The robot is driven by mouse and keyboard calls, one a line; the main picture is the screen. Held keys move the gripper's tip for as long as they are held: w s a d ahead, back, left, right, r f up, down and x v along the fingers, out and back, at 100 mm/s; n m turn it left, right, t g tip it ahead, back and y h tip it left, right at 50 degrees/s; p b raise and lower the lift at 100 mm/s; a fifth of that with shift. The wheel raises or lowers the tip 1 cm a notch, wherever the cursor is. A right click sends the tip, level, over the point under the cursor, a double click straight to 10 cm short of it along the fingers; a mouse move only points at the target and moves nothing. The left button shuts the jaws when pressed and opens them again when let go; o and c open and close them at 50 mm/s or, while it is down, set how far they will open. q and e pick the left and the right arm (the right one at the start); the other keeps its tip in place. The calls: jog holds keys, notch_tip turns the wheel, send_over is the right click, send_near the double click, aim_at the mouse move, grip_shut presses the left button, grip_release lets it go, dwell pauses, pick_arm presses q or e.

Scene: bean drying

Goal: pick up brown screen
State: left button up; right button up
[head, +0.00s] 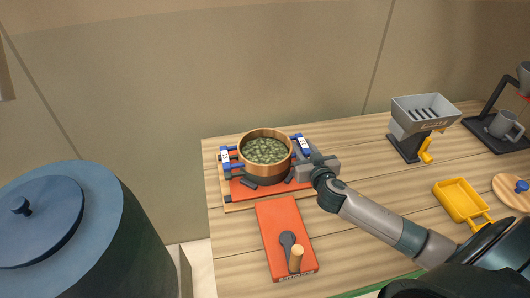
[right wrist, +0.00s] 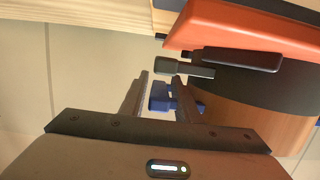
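The brown screen (head: 265,134) is a round wooden ring holding green beans (head: 265,151). It stands on an orange and dark base (head: 238,190) at the back left of the table. In the right wrist view its brown wall (right wrist: 245,117) fills the lower right. My right gripper (head: 303,150) is at the screen's right side, by a blue and white clamp-like part (head: 302,144). In the right wrist view my right gripper's fingers (right wrist: 162,98) are apart, with a blue part (right wrist: 159,97) showing between them. Contact cannot be told. My left gripper is not in view.
An orange board (head: 275,225) with a wood-handled tool (head: 295,256) lies in front. A grey hopper grinder (head: 424,108), a yellow scoop tray (head: 458,199) and a dark stand (head: 487,124) are at right. A blue-grey drum (head: 100,215) is at left. The table behind the grinder's left is clear.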

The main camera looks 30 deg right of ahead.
jog(key=shift+c, duration=0.6)
grip_shut()
jog(key=shift+r, duration=0.15)
jog(key=shift+r, duration=0.5)
jog(key=r, duration=0.1)
jog(key=r+b, duration=0.1)
jog(key=r, duration=0.1)
jog(key=shift+s+d, duration=0.2)
jog(key=shift+d, duration=0.05)
jog(key=s+d+r+b, duration=0.3)
jog(key=s+d+r, duration=0.3)
jog(key=s+d, duration=0.1)
jog(key=shift+d+r, duration=0.4)
jog(key=shift+d, duration=0.35)
